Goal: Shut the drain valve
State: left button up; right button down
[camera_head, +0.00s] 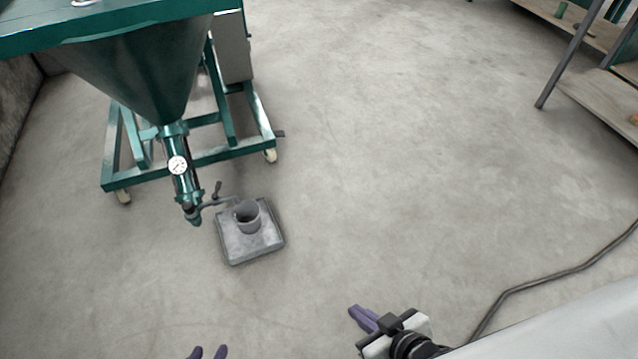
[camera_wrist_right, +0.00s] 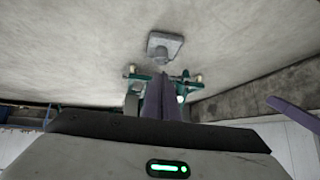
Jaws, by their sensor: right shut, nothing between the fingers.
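The drain valve (camera_head: 217,189) is a small dark lever standing up from a thin outlet pipe at the foot of the green hopper machine (camera_head: 150,75). The pipe leads right to a grey cup (camera_head: 247,217) on a square grey slab (camera_head: 252,246). My right gripper (camera_head: 354,313) is shut and empty, well to the lower right of the valve. Its purple fingers lie together in the right wrist view (camera_wrist_right: 160,100), where the valve is too small or hidden to make out. My left gripper (camera_head: 208,352) shows only two spread purple fingertips at the bottom edge, below the slab.
The machine's green wheeled frame (camera_head: 150,172) stands behind the valve, with a pressure gauge (camera_head: 178,165) on the pipe above. A shelf rack (camera_head: 590,90) is at the upper right. A dark cable (camera_head: 540,280) lies lower right. The middle floor is clear.

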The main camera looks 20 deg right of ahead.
aim_at(214, 197)
jog(key=z, duration=1.25)
jog(key=i, duration=0.4)
jog(key=u, duration=0.6)
jog(key=i, duration=1.1)
jog(key=u, duration=1.45)
jog(key=i, duration=0.45)
jog(key=u, duration=0.45)
